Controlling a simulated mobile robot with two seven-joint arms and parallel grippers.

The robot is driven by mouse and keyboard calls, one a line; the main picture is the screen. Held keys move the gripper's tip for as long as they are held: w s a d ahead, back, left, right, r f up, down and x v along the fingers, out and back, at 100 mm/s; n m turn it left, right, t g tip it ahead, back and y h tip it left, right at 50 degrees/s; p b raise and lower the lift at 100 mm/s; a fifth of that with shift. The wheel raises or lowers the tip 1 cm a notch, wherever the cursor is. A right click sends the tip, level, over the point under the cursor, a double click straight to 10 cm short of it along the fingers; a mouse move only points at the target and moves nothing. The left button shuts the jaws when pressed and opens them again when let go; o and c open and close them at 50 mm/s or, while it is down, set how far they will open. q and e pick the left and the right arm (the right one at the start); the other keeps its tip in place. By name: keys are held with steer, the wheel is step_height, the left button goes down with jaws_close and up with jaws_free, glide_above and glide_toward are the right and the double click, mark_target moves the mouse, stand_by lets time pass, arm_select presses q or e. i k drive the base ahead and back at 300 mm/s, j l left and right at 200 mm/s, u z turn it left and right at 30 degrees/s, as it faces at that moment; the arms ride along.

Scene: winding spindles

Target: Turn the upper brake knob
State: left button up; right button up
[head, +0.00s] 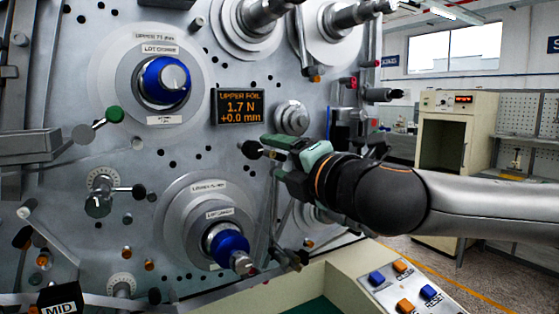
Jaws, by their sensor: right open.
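Two knobs with graduated dials are on the left of the grey panel. The upper brake knob appears to be the upper one (101,196), a grey cylinder on a pale round scale; no label on it is readable. My right gripper (258,148) comes in from the right, with green and black parts, in front of the panel below the display. It is open and empty, well to the right of the upper knob. My left gripper is not in view.
The display (239,107) reads UPPER FOIL, 1.7 N, +0.0 mm. Blue-cored spools (167,80) (228,246) stick out of the panel. A green-tipped lever (114,114) is above the upper knob. A button console (405,288) is at the lower right.

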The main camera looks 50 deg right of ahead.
mark_target(172, 78)
steer(key=k+j, duration=0.25)
steer(key=k, duration=0.25)
steer(key=k+j, duration=0.2)
steer(key=k, duration=0.25)
